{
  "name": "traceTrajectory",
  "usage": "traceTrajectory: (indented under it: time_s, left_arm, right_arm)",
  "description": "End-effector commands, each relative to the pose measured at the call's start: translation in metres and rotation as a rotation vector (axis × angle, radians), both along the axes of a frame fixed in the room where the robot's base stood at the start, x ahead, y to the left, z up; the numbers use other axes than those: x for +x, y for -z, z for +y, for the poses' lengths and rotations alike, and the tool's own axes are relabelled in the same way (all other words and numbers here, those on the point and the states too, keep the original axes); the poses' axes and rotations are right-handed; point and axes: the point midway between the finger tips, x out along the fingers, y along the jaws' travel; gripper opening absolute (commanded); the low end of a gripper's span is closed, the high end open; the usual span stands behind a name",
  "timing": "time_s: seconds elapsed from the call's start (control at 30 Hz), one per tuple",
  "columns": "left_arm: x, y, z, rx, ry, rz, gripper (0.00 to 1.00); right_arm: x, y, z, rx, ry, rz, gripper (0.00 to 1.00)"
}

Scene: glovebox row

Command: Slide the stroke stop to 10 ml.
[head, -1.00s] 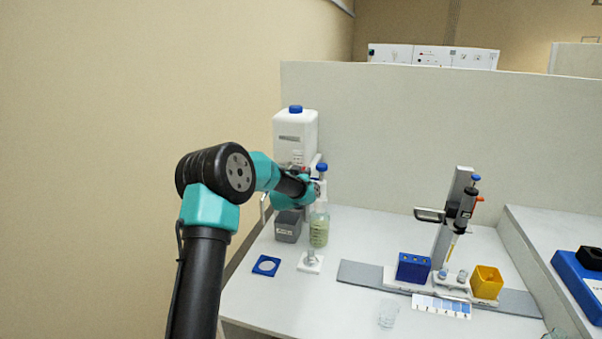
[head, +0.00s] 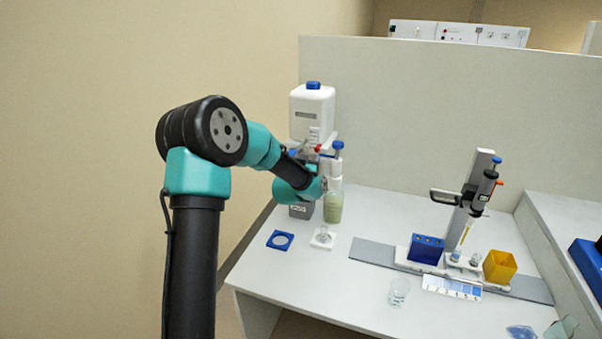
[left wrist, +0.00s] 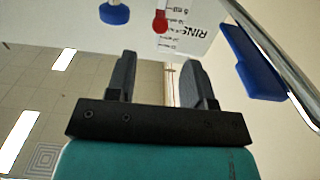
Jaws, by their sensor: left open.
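The bottle-top dispenser (head: 336,160), white with a blue cap, stands on a clear bottle of pale green liquid (head: 333,208) at the back left of the bench. A red piece, apparently the stroke stop (left wrist: 160,21), shows in the left wrist view on a printed scale with a "5 ml" mark beside it. My left gripper (left wrist: 158,62) is open and empty. Its two dark fingers point toward the red piece, which lies beyond the fingertips and not between them. In the head view the left gripper (head: 323,185) is beside the dispenser, its fingers partly hidden. My right gripper is not in view.
A white container with a blue cap (head: 312,108) stands behind the dispenser. A blue ring plate (head: 280,240) and a white stand (head: 322,240) are in front. A blue rack (head: 426,249), yellow box (head: 499,266) and burette-like stand (head: 470,205) are right. The bench's front left is clear.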

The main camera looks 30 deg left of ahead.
Motion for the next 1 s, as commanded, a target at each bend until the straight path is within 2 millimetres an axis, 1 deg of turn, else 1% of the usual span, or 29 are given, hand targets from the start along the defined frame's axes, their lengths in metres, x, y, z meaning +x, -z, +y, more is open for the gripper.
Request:
traceTrajectory:
  time_s: [0.03,0.2,0.3,0.43,0.6,1.0]
  left_arm:
    - [-0.010,-0.001,-0.002,0.000,0.001,0.001,0.48]
    - [-0.039,0.000,-0.010,0.000,0.001,0.001,0.48]
    - [-0.055,0.000,-0.014,0.000,0.001,0.001,0.48]
    - [-0.069,0.000,-0.018,0.000,0.000,0.000,0.48]
    - [-0.077,0.000,-0.020,0.000,0.000,0.000,0.48]
    - [-0.076,0.000,-0.020,0.000,0.000,0.000,0.48]
  right_arm:
    - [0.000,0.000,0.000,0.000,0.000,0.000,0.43]
    - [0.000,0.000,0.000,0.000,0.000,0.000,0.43]
    - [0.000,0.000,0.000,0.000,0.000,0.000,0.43]
    - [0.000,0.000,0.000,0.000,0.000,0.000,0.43]
    - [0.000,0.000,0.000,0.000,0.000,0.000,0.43]
    - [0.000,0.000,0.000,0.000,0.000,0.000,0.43]
